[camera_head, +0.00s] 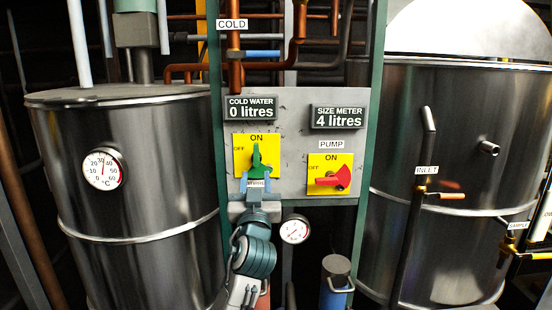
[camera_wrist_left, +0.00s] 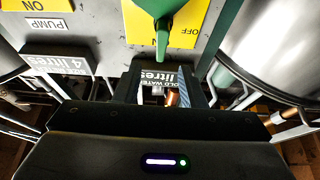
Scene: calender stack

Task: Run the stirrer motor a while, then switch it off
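The green stirrer switch (camera_head: 257,157) is on a yellow plate (camera_head: 241,143) on the grey panel, its handle upright towards ON. It also shows in the wrist view (camera_wrist_left: 160,18), which is upside down. The grey-green stirrer motor (camera_head: 134,28) is above the left tank. My right gripper is not in view.
A red pump switch (camera_head: 333,180) points towards OFF. Displays read cold water 0 litres (camera_head: 251,108) and size meter 4 litres (camera_head: 338,117). Steel tanks stand left (camera_head: 150,150) and right (camera_head: 400,130). Green posts flank the panel; copper pipes run above it.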

